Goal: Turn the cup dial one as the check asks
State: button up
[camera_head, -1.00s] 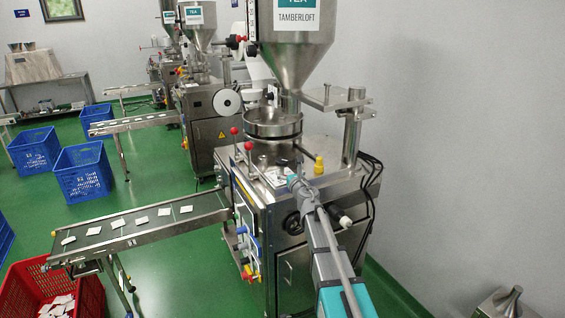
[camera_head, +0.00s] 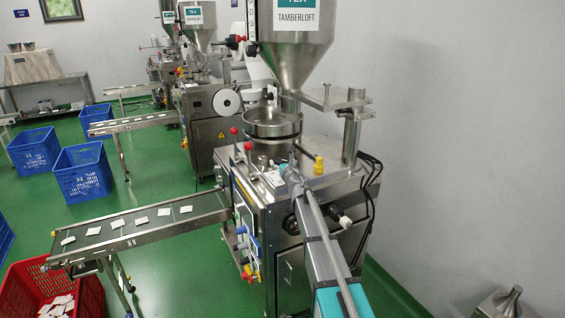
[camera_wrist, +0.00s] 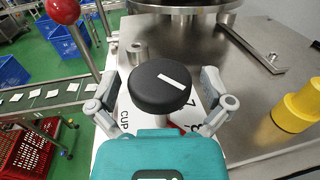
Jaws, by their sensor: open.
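The cup dial (camera_wrist: 150,98) is a round black knob with a white pointer line on its top. The line runs toward the right edge, near a printed 7. The dial stands over a white plate (camera_wrist: 108,158) lettered "CUP". My gripper (camera_wrist: 160,90) is open, with one finger on each side of the dial; I cannot tell whether either finger touches it. My teal gripper body hides the near part of the plate. In the head view my gripper (camera_head: 289,172) is low over the packer's steel top; the dial is not clearly visible there.
A red ball-topped lever (camera_wrist: 63,10) stands close at left. A yellow knob (camera_wrist: 298,106) stands at right. The round steel pan (camera_head: 272,124) and hopper (camera_head: 293,52) rise behind. A conveyor (camera_head: 140,222) extends left, above a red crate (camera_head: 85,296).

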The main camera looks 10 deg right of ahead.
jog(key=c, duration=1)
jog(key=shift+c, duration=0.2)
jog(key=shift+n+y, duration=0.4)
jog(key=shift+y, duration=0.2)
jog(key=shift+w+d+n+g+y, duration=0.1)
jog(key=shift+n+g+y, duration=0.7)
jog(key=shift+n+y, duration=0.9)
jog(key=shift+n+g+y, duration=0.4)
jog(key=shift+g+y, duration=0.2)
jog(key=shift+y, duration=0.7)
jog(key=o, duration=1)
jog(key=shift+o, duration=0.2)
